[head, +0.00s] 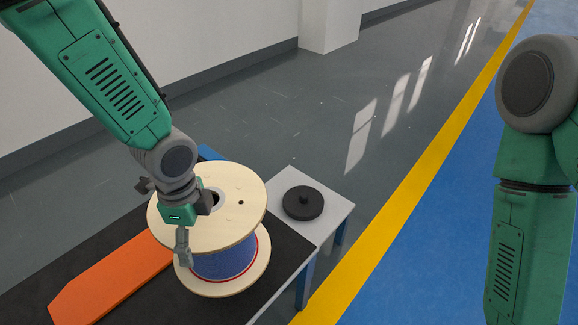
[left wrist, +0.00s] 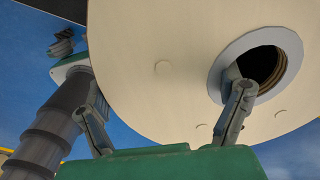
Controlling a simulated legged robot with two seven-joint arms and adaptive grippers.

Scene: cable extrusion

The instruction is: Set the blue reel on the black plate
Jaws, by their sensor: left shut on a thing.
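The blue reel (head: 222,262) is upright, with pale round flanges and a blue winding between them. My left gripper (head: 196,228) is shut on its upper flange. In the left wrist view one finger reaches into the hub hole (left wrist: 268,64) and the other is at the rim of the flange (left wrist: 165,70). I cannot tell whether the reel touches the black-topped table. The black plate (head: 303,202), a round disc with a central knob, lies to the right of the reel, apart from it. My right gripper (left wrist: 64,42) seems to show small in the left wrist view; its jaws are unclear.
The plate lies on a light grey stand (head: 335,208). An orange slab (head: 110,280) lies on the black table top (head: 40,283) at left. Open grey floor lies behind. My right arm hangs at the right over blue floor (head: 410,270).

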